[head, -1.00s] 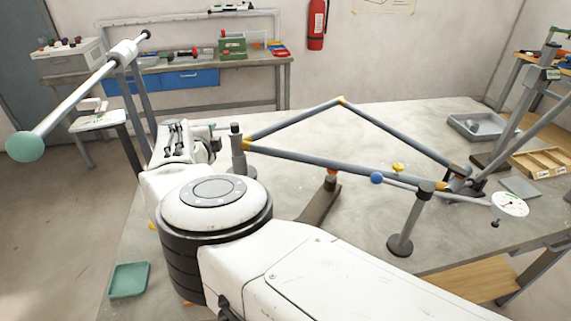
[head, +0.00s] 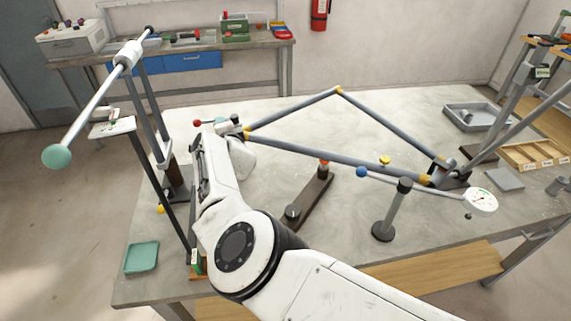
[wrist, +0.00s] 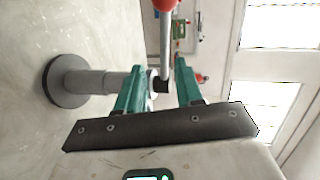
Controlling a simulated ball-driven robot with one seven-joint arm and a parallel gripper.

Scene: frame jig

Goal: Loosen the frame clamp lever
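The frame (head: 310,152) is a grey tube triangle with yellow-orange joints, held above the table. The clamp lever shows its red ball knob (head: 197,123) at the frame's left corner in the head view. In the wrist view its grey rod (wrist: 166,45) with the red knob (wrist: 166,4) stands in the gap between my fingertips. My gripper (wrist: 157,72) is open, with a green finger on each side of the lever; I cannot tell whether either touches it. The clamp's post (wrist: 100,82) and round base are at the left there. In the head view my arm mostly hides my gripper.
A grey post (head: 393,212) and a dark brown bar with a red knob (head: 315,195) stand on the table front. A dial gauge (head: 481,201) is at the right. A stand with a green-ball rod (head: 95,105) is at the left. The table centre behind the frame is clear.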

